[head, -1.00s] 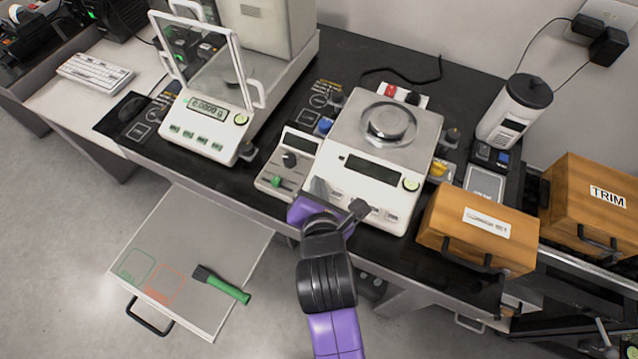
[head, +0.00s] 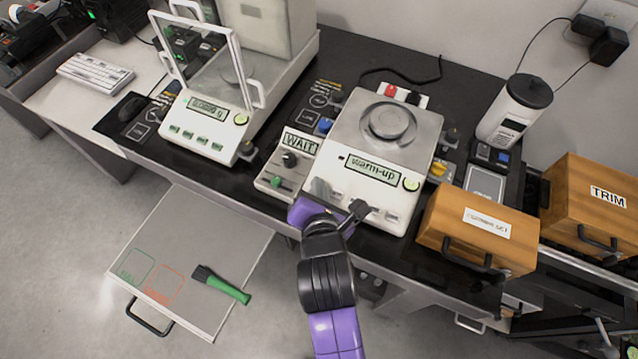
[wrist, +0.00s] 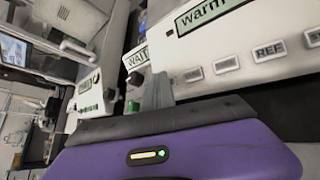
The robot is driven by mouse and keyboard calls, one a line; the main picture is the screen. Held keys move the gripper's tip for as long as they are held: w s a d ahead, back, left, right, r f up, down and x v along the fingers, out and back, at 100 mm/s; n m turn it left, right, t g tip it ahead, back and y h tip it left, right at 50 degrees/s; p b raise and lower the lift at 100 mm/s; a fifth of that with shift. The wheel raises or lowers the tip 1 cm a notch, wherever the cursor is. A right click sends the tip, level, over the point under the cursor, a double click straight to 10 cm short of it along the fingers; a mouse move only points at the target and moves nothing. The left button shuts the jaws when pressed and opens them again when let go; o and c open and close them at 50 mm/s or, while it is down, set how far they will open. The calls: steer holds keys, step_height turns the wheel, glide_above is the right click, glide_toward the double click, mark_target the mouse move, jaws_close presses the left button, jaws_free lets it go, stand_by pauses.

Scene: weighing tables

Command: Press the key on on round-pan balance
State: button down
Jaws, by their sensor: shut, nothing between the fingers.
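The round-pan balance (head: 348,141) stands on the black bench with a round metal pan (head: 389,122) on top. Its display (head: 373,170) reads "warm-up", and part of that display shows in the wrist view (wrist: 212,12). A row of grey keys runs along its front; a key marked REF (wrist: 269,51) is legible, while the on key's label is not readable. My purple gripper (head: 320,188) is shut and empty, its fingertips at the left end of the balance's front panel. The fingertips (wrist: 158,90) also show in the wrist view; whether they touch a key cannot be told.
A small control box (head: 267,181) with a display reading "WAIT" (head: 300,142) stands close left of the fingers. A glass-doored balance (head: 204,138) is further left. A wooden box (head: 470,240) stands right. A pulled-out drawer or shelf (head: 190,235) holds a green-handled brush (head: 225,288).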

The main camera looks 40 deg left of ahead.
steer(key=shift+s+d+r+p, duration=0.1)
steer(key=shift+s+r+p, duration=0.15)
steer(key=shift+r+p, duration=0.55)
steer(key=r+p, duration=0.2)
steer(key=s+r+p, duration=0.1)
steer(key=r+p, duration=0.1)
steer(key=p, duration=0.1)
steer(key=shift+s+d+r, duration=0.15)
steer(key=shift+s+r, duration=0.05)
steer(key=shift+r, duration=0.1)
stand_by(0.7)
